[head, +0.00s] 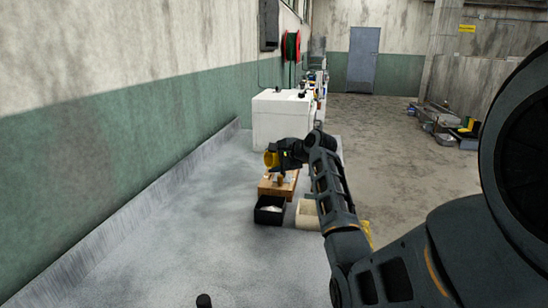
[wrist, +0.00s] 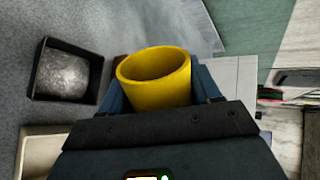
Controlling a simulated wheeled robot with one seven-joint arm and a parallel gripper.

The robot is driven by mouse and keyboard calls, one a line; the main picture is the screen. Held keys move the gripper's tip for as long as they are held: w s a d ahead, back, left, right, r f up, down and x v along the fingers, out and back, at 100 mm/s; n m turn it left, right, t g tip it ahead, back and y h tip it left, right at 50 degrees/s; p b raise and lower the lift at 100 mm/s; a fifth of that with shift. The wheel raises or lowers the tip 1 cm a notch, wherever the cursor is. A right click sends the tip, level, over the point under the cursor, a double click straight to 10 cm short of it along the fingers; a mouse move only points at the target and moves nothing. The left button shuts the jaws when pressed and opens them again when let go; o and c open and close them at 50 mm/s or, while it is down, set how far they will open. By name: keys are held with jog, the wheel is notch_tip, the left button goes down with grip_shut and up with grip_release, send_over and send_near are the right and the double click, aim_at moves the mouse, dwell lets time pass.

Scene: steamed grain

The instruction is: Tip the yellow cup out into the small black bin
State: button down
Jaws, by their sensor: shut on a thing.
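The yellow cup (wrist: 165,92) is held between my gripper's fingers (wrist: 158,88). In the wrist view I see its open rim and part of the bare inner wall; its bottom is hidden. In the head view the cup (head: 271,159) shows at the end of my gripper (head: 283,157), raised above a brown wooden block. The small black bin (head: 268,217) stands on the grey surface just in front of that block, lower than the cup. In the wrist view the bin (wrist: 39,73) is left of the cup, apart from it, with a grey rounded mass inside.
A cream open box (head: 306,222) stands right beside the black bin. The wooden block (head: 268,189) has small items on it. A white cabinet (head: 276,120) stands behind. The wall is at the left, and the grey surface left of the bin is clear.

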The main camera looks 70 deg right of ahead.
jog(key=shift+r+m+t+y, duration=0.25)
jog(key=shift+m+t+y, duration=0.65)
jog(key=shift+m, duration=0.3)
jog(key=m+t, duration=0.1)
jog(key=m+y, duration=0.1)
jog(key=shift+r+m+t, duration=0.3)
jog(key=shift+t, duration=0.1)
jog(key=m+t, duration=0.1)
jog(key=m, duration=0.1)
jog(key=m+t+y, duration=0.1)
jog(key=m+t, duration=0.1)
jog(key=shift+w+a+r, duration=0.1)
jog(key=shift+r, duration=0.25)
jog(key=shift+r+m+t, duration=0.15)
jog(key=shift+m+t, duration=0.25)
jog(key=shift+m, duration=0.4)
